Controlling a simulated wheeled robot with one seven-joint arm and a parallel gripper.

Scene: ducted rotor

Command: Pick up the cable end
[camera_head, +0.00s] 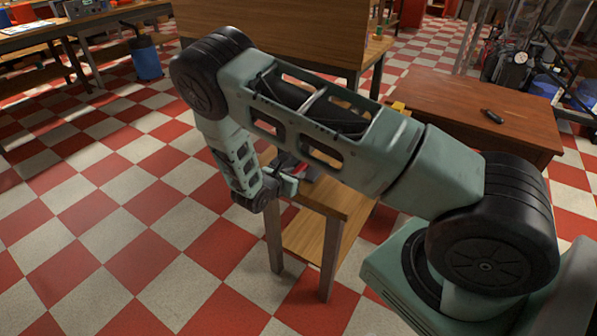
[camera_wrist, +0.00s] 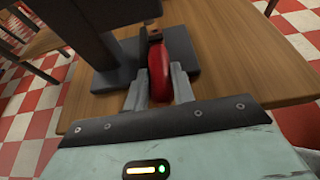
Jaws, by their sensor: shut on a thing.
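My gripper (camera_wrist: 160,88) is shut on a smooth, long red piece (camera_wrist: 159,72) in the wrist view. The piece stands between the two grey fingers, and its far end reaches a dark grey fixture (camera_wrist: 183,48). It may be the cable end, but no cable can be made out running from it. I cannot tell whether it is still touching the fixture. In the head view my gripper (camera_head: 285,183) is at the near end of a small wooden table (camera_head: 330,197), mostly hidden by my arm.
The fixture's upright grey post (camera_wrist: 88,30) rises close to the left of the fingers. A wooden panel (camera_head: 290,30) rises behind.

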